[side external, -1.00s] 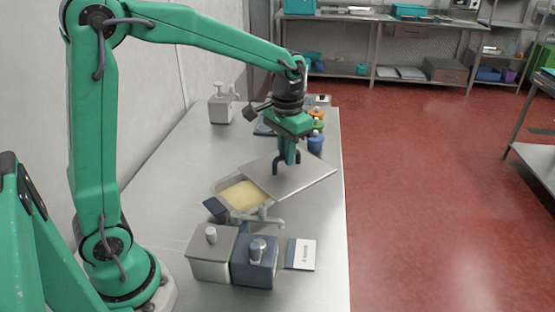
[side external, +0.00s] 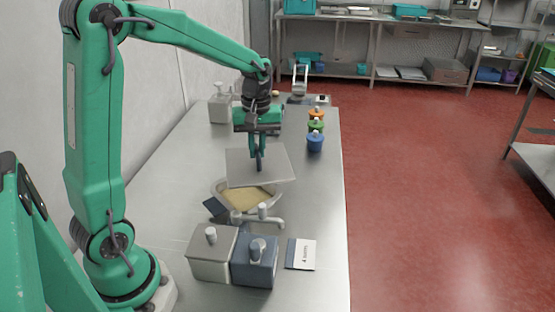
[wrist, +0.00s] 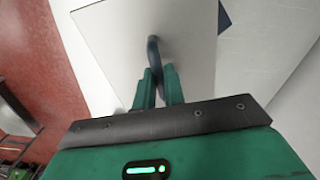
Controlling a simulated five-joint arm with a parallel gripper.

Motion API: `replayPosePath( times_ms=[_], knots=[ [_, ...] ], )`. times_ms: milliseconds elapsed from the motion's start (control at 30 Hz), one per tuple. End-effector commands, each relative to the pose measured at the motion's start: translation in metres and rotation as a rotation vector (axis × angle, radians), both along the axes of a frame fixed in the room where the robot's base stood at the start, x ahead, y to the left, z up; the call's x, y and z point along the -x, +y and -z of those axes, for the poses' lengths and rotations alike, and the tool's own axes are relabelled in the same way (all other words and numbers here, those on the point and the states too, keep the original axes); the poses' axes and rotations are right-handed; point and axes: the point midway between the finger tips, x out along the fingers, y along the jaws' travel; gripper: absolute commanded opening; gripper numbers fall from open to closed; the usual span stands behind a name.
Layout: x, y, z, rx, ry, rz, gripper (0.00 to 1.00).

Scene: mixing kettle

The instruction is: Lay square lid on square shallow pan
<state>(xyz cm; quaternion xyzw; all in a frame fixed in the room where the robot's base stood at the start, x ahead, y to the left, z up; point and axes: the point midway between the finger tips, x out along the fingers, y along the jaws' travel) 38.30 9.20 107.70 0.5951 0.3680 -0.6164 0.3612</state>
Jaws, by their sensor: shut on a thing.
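The square lid (side external: 243,167) is a flat grey metal plate with a dark upright handle. My gripper (side external: 257,158) is shut on that handle and holds the lid up over the far part of the pan. In the wrist view the lid (wrist: 120,45) fills the upper middle, with its handle between my gripper's fingers (wrist: 157,80). The square shallow pan (side external: 260,207) holds a yellowish content and sits on the steel table below. The lid hides the pan's far side. In the wrist view the lid hides the pan.
A grey lidded box (side external: 212,258) and a blue one (side external: 255,265) stand just in front of the pan, beside a white card (side external: 301,254). Small blue (side external: 315,142), green and orange pots stand at the back right. A grey dispenser (side external: 220,108) is back left. Table right of the pan is clear.

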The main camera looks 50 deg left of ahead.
Motion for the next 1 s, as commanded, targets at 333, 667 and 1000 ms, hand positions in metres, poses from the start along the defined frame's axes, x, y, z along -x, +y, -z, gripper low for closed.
replayPosePath(
  times_ms=[333,667,1000],
  knots=[
    [0.014,0.033,0.010,-0.008,0.016,-0.415,0.00],
    [0.018,0.042,0.013,-0.012,0.020,-0.539,0.00],
    [0.018,0.042,0.018,-0.012,0.020,-0.537,0.00]
  ],
)
